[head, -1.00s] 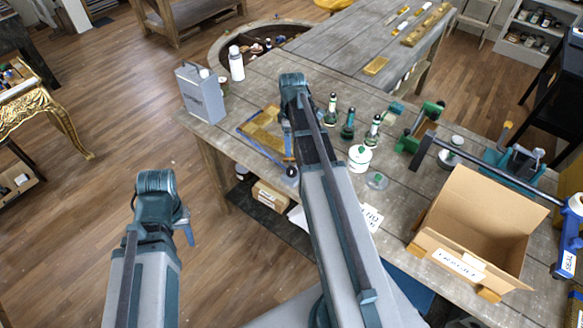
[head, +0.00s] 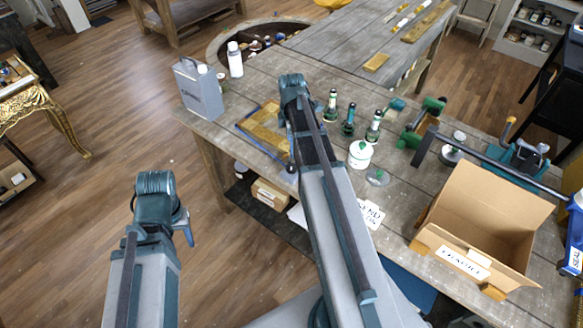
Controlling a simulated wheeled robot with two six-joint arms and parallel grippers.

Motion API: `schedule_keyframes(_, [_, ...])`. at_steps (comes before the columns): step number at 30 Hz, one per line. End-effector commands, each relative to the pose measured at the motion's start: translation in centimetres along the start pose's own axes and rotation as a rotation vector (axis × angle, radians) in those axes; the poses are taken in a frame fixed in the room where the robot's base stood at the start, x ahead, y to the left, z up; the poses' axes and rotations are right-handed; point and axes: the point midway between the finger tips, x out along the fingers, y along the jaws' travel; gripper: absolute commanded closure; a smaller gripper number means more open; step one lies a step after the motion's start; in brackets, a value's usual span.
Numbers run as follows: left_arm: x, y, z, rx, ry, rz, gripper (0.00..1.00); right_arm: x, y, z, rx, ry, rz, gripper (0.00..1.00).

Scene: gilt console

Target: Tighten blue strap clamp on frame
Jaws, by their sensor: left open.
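A gold frame (head: 264,124) lies flat near the left edge of the grey wooden bench, with a blue strap clamp (head: 250,137) along its near side. The right part of both is hidden behind my right arm. My left gripper (head: 188,235) is open and empty, over the floor to the left of the bench, apart from the frame. My right gripper is over the bench beside the frame's right end; my own forearm covers most of it, so its fingers and any contact with the clamp are not clear.
A grey metal can (head: 200,92) and white bottle (head: 235,60) stand behind the frame. Small green-topped bottles (head: 349,120) and a white lidded jar (head: 360,154) stand to its right. An open cardboard box (head: 470,255) is at the bench's front right. A gilt console (head: 40,105) stands far left.

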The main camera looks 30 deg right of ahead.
Motion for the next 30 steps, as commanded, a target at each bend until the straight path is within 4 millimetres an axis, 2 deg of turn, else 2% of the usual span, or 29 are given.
schedule_keyframes(1, [1.4,0.1,-0.1,0.001,0.000,0.000,0.50,1.4,0.0,0.0,0.000,0.000,0.000,0.19])
schedule_keyframes(18, [9.2,0.8,-0.5,0.014,0.000,-0.003,0.50,9.2,0.0,0.0,0.001,0.000,0.000,0.19])
schedule_keyframes(24, [10.9,1.0,-0.6,0.013,0.000,-0.003,0.50,11.0,0.0,0.0,0.001,0.000,0.000,0.19])
schedule_keyframes(30, [11.1,1.0,-0.6,0.013,0.000,-0.003,0.50,11.1,0.0,0.0,0.001,0.000,0.000,0.19])
